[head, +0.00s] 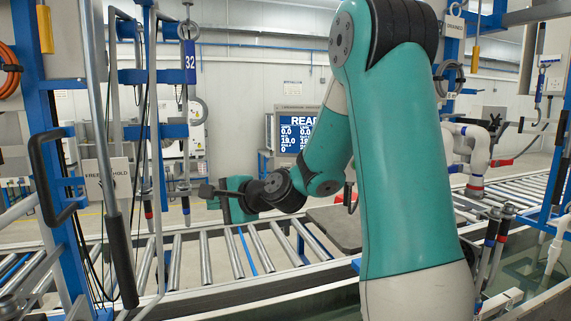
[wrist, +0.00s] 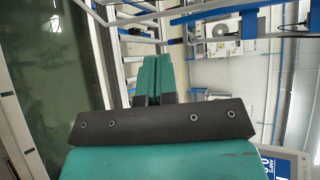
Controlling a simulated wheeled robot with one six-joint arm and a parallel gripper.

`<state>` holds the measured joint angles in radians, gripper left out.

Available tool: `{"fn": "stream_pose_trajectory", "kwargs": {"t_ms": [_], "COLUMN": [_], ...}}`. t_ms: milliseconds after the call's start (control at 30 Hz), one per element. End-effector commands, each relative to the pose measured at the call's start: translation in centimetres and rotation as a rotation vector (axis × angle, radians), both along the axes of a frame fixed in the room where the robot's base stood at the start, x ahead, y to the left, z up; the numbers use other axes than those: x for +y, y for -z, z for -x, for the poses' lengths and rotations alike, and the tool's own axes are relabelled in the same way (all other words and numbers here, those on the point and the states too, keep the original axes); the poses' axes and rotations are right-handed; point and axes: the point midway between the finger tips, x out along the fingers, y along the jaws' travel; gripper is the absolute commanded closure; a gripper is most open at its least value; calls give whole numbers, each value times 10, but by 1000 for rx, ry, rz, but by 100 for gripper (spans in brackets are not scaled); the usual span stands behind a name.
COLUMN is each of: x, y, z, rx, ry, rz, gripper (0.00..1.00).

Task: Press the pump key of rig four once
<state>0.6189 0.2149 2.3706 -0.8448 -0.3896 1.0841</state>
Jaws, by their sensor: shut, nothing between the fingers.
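I cannot pick out rig four or its pump key in either view; no label for rig four is readable. My gripper (head: 208,191) reaches left over the roller conveyor in the head view, seen small and from the side. In the wrist view its two teal fingers (wrist: 157,68) lie side by side, shut and empty, beyond a black bar. A display screen (head: 297,131) with white figures on blue stands behind my arm. Part of a blue screen (wrist: 287,166) also shows at the lower right of the wrist view. My arm hides the middle of the head view.
A roller conveyor (head: 205,260) crosses the scene, with a dark flat plate (head: 338,226) on it. A blue frame with grey poles and black handles (head: 52,175) stands close at left. A blue tag reading 32 (head: 189,62) hangs there. A water tank (wrist: 45,70) shows in the wrist view.

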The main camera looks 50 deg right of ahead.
Motion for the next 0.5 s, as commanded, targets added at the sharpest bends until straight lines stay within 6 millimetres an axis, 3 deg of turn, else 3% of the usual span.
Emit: {"fn": "stream_pose_trajectory", "kwargs": {"t_ms": [33,200,333,500], "x": [-36,-122,-159,-174], "y": [-5,-16,-19,-21], "z": [-2,6,16,21], "rx": [-35,-170,-240,-274], "ry": [119,403,516,561], "rz": [-87,-320,-416,-459], "gripper": [100,100,100,100]}}
